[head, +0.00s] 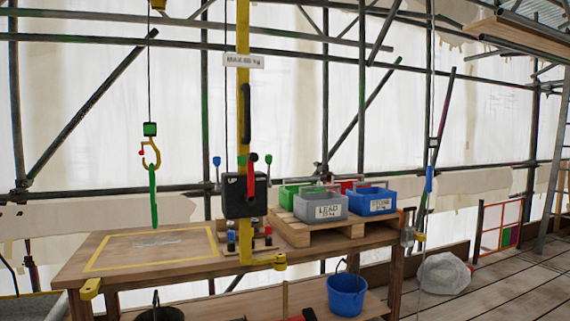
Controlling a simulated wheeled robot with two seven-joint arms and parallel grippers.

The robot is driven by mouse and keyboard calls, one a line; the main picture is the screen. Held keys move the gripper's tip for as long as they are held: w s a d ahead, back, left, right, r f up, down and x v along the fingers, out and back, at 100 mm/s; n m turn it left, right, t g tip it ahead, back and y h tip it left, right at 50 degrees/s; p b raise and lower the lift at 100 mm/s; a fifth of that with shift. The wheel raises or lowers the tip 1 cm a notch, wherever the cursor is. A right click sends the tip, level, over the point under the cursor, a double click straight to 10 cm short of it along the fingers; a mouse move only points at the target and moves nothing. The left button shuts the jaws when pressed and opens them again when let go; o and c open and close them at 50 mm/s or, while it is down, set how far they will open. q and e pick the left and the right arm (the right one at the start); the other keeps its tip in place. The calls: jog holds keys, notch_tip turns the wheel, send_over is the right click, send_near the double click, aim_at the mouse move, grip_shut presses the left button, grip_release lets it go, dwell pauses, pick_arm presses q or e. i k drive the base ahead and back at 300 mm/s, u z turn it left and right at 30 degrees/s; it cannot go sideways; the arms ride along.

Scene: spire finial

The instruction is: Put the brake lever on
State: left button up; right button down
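A black winch box (238,196) marked "UP" is fixed on the yellow post (243,110) at the table's front edge. A lever with a red arm and dark end (251,172) stands close to upright at the box's upper right; it looks like the brake lever. I cannot tell from its position whether the brake is on. A red patch shows lower on the box's front. Neither of my grippers is in view, and nothing is seen touching the lever.
A yellow hook (151,153) with a green sling (153,195) hangs over the yellow-outlined area of the wooden table (110,246). A pallet (300,230) bears grey, blue and green crates. A blue bucket (346,294) stands on the lower shelf. Planked floor lies right.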

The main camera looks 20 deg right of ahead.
aim_at(268, 158)
jog(key=u, duration=0.05)
jog(key=k, duration=0.25)
jog(key=z, duration=1)
jog(key=i, duration=1)
jog(key=z, duration=0.6)
jog(key=i, duration=1.15)
jog(key=u, duration=1.3)
jog(key=i, duration=0.75)
jog(key=u, duration=0.8)
